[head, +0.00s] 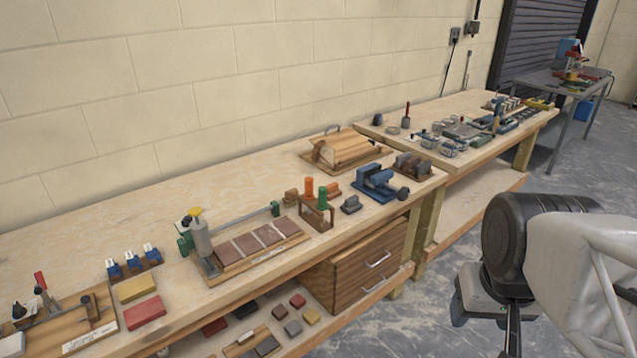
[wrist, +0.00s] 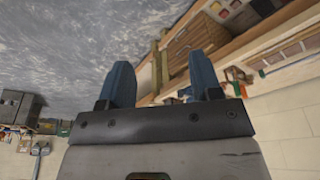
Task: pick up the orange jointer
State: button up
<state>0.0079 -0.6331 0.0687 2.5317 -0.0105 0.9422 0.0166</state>
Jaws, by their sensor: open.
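The orange jointer, which I take to be the upright orange handle (head: 309,188), stands in the head view at a small wooden rack (head: 318,214) on the long workbench. A green handle (head: 322,198) stands close beside it on the right. The jointer's lower part is hidden by the rack. My gripper (wrist: 162,80) is open and empty, its two blue fingers spread apart in the wrist view. In the head view my arm is at the right, over the floor in front of the bench, well away from the jointer. I cannot clearly make out the jointer in the wrist view.
A blue vise-like tool (head: 377,183) and a grey block (head: 350,205) sit right of the rack. A tray of brown tiles (head: 250,243) lies to its left. A wooden drawer unit (head: 360,262) is below the bench top. The bench behind the rack is mostly clear.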

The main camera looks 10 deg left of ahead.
jog(key=w+a+r+n, duration=0.2)
jog(key=w+r, duration=0.1)
jog(key=w, duration=0.5)
jog(key=w+a+r+n, duration=0.2)
jog(key=w+a+n, duration=0.1)
jog(key=w, duration=0.6)
jog(key=n+g, duration=0.3)
jog(key=n, duration=1)
send_over(309, 179)
jog(key=f, duration=1.3)
jog(key=shift+s+d, duration=0.2)
jog(key=shift+d, duration=0.05)
jog(key=shift+w+a+f, duration=0.2)
jog(key=shift+a, duration=0.1)
jog(key=shift+f, duration=1.3)
